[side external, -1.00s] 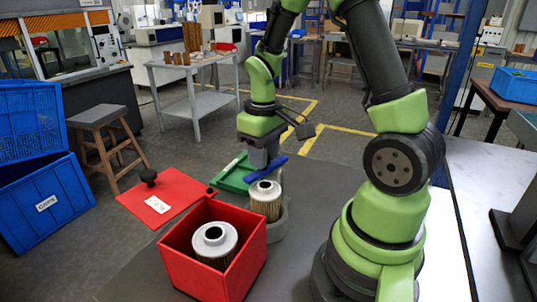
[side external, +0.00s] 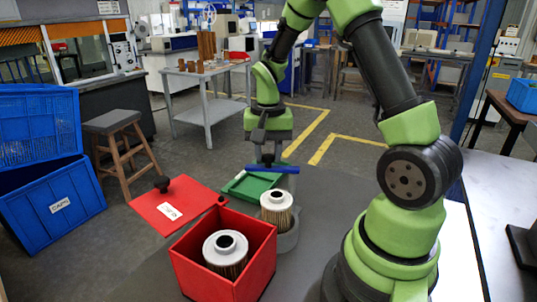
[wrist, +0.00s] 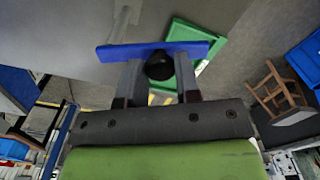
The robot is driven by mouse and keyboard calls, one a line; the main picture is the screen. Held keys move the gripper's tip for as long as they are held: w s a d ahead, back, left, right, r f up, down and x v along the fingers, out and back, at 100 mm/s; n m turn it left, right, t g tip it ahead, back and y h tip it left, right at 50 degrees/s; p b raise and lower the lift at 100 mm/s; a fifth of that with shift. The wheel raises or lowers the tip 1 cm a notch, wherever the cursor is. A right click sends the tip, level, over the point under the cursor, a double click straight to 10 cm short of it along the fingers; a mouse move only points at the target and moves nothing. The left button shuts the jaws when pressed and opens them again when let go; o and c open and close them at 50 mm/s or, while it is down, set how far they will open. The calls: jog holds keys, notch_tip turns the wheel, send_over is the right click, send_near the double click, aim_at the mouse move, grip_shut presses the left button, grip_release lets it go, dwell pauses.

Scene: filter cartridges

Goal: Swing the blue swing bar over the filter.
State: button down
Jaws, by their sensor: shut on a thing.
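The blue swing bar (side external: 288,170) is behind the filter (side external: 276,203) in the side view, lying crosswise and not over the filter's top. My gripper (side external: 267,158) points down and is shut on the bar's black knob (wrist: 160,67), which sits between my fingers in the wrist view. The blue bar (wrist: 115,52) spans across my fingertips there. The filter has a pale ring top and pleated body and stands upright in a grey cup (side external: 288,241). The bar's pivot is not clear in either view.
An open red box (side external: 254,273) with another filter (side external: 226,248) stands in front of the cup. A red lid (side external: 187,192) with a black knob lies to its left. A green tray (side external: 245,186) lies behind. The grey table right of the cup is clear.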

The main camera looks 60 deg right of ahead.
jog(key=shift+w+d+m, duration=0.1)
jog(key=shift+d+m, duration=0.2)
jog(key=shift+m, duration=0.4)
jog(key=c, duration=0.8)
grip_release()
jog(key=shift+r, duration=0.1)
notch_tip(320, 180, up, 10)
